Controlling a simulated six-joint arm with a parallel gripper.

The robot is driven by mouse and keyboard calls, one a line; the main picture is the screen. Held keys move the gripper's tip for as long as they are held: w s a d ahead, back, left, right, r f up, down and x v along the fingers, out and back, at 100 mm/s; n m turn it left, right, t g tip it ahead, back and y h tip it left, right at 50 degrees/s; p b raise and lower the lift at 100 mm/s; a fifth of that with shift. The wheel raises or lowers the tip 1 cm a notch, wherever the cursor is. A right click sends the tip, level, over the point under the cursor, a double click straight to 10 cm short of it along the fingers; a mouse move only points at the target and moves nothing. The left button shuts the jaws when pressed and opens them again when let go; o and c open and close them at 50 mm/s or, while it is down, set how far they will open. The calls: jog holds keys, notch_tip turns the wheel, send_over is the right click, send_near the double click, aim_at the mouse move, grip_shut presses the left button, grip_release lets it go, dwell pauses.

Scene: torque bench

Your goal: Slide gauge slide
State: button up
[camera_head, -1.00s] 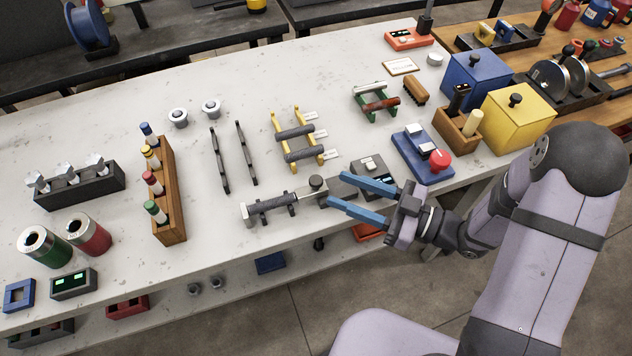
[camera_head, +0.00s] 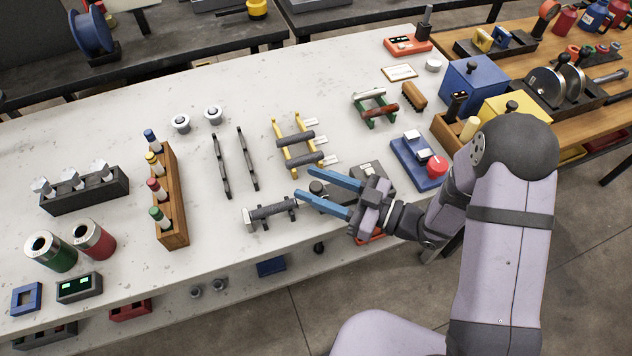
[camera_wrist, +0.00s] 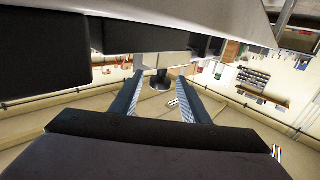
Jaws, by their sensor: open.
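The gauge slide (camera_head: 268,211) is a dark grey bar on small stands near the bench's front edge in the head view, with a light block at its left end. A dark round knob (camera_head: 317,187) stands at its right part. My gripper (camera_head: 298,184) has two blue fingers, open and pointing left, one on each side of the knob. In the wrist view a dark knob (camera_wrist: 160,79) shows between the tips of my gripper (camera_wrist: 160,75), with gaps on both sides. The fingers and wrist hide part of the slide's right end.
A grey box (camera_head: 369,172) sits behind my wrist. A yellow rack (camera_head: 298,146) with dark rollers lies behind the slide. A blue box with a red button (camera_head: 437,166) is to the right. The wooden rack (camera_head: 172,205) stands left; white bench surface lies between.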

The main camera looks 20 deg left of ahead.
grip_shut()
jog(key=shift+w+d, duration=1.15)
jog(key=shift+w, duration=0.1)
grip_release()
jog(key=shift+d, duration=0.1)
jog(key=shift+d+b, duration=1.1)
jog(key=shift+d, duration=2.55)
